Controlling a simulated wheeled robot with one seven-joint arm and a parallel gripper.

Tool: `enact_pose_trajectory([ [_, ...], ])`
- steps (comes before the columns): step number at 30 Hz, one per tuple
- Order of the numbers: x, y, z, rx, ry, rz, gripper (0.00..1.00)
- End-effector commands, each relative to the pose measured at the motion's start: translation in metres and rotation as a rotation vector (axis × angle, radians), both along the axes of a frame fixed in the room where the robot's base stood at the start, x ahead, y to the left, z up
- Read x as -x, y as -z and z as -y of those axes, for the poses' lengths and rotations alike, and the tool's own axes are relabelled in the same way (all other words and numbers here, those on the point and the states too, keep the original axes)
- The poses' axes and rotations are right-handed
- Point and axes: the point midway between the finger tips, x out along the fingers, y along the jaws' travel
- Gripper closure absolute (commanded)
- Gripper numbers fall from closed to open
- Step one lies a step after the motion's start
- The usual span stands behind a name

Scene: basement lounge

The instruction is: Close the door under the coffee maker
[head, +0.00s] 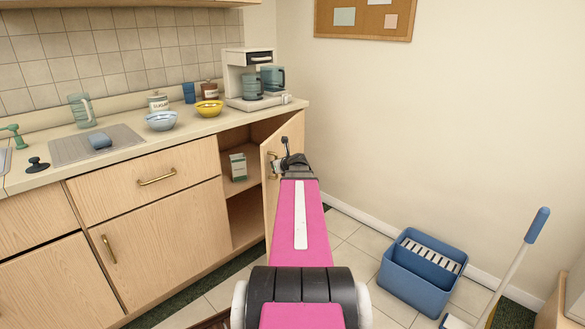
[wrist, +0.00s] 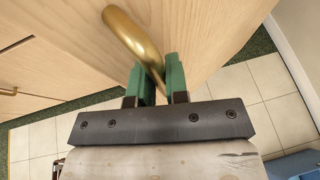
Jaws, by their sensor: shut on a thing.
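The coffee maker (head: 250,78) stands at the right end of the counter. Under it, a light wood cabinet door (head: 283,150) stands open, swung out toward me, and shows the shelves inside. In the wrist view the door (wrist: 215,30) fills the upper part, with its curved brass handle (wrist: 133,38). My gripper (wrist: 160,80) has its two green fingers around the lower end of this handle, shut on it. In the head view my gripper (head: 285,160) is at the door's handle, and my pink arm hides the door's lower part.
A small box (head: 237,167) stands on the upper shelf inside the cabinet. A blue mop bucket (head: 421,273) and a mop (head: 510,265) stand on the tiled floor at the right. Tiled floor (head: 350,245) is clear between door and bucket.

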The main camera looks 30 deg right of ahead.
Motion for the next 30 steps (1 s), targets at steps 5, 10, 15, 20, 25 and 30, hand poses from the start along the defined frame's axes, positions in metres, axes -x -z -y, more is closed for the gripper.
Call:
enact_pose_trajectory([
  [5, -0.046, 0.0, -0.026, 0.002, 0.003, 0.004, 1.0],
  [10, -0.087, 0.0, -0.054, 0.005, 0.002, 0.003, 1.0],
  [15, -0.128, 0.0, -0.077, 0.008, 0.003, 0.003, 1.0],
  [20, -0.164, 0.0, -0.094, 0.01, 0.003, 0.003, 1.0],
  [25, -0.195, 0.0, -0.107, 0.011, 0.003, 0.002, 1.0],
  [30, -0.214, 0.0, -0.113, 0.012, 0.004, 0.002, 1.0],
])
